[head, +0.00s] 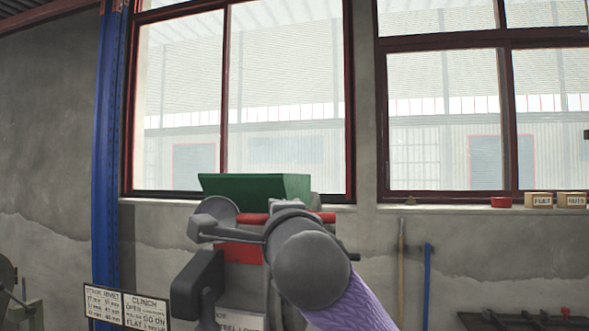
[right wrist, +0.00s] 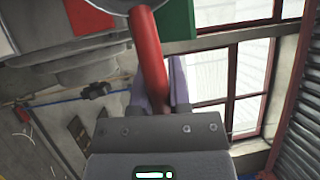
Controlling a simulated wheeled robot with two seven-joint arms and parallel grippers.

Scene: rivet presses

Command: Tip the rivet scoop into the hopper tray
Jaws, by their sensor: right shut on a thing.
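The green hopper tray (head: 250,187) sits on top of the press in the head view, and a green corner of it (right wrist: 178,18) shows at the top of the right wrist view. My right gripper (right wrist: 158,72) is shut on the red handle of the rivet scoop (right wrist: 150,55). The scoop's grey bowl is mostly cut off at the top edge of that view. In the head view my right arm's wrist covers much of the press front, just below the tray. Whether the scoop holds rivets cannot be seen. My left gripper is not in view.
The press (head: 240,248) has red and grey parts below the tray. A sign board (head: 127,307) stands at the lower left. A window sill behind holds a red tin (head: 501,202) and small boxes (head: 540,199). Poles lean on the wall at right.

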